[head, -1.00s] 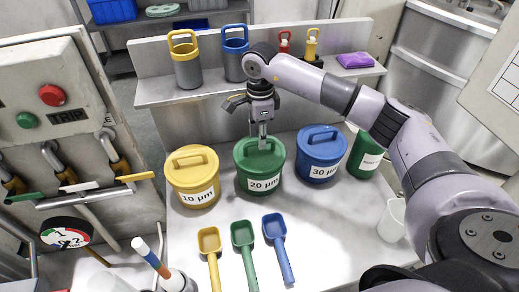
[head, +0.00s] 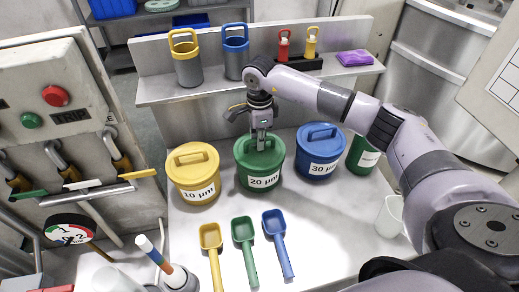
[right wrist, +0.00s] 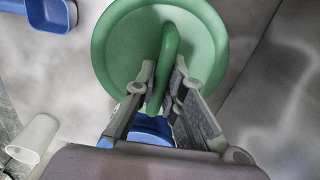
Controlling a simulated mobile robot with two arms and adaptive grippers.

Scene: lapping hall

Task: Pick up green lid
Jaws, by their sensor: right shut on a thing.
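The green lid (head: 270,158) sits on the green 20 µm tub (head: 246,180), between the yellow and blue tubs. My right gripper (head: 262,146) comes down on it from above, with its fingers at the lid's raised handle. In the right wrist view, the right gripper (right wrist: 160,90) is shut on the handle of the green lid (right wrist: 120,45), one finger on each side. No gap between lid and tub shows in the head view. My left gripper is not in view.
A yellow 10 µm tub (head: 194,178) stands left and a blue 30 µm tub (head: 318,155) right, both lidded and close by. Yellow (head: 210,237), green (head: 243,232) and blue (head: 274,224) scoops lie in front. A shelf (head: 205,92) with containers is behind. A white cup (head: 390,216) stands right.

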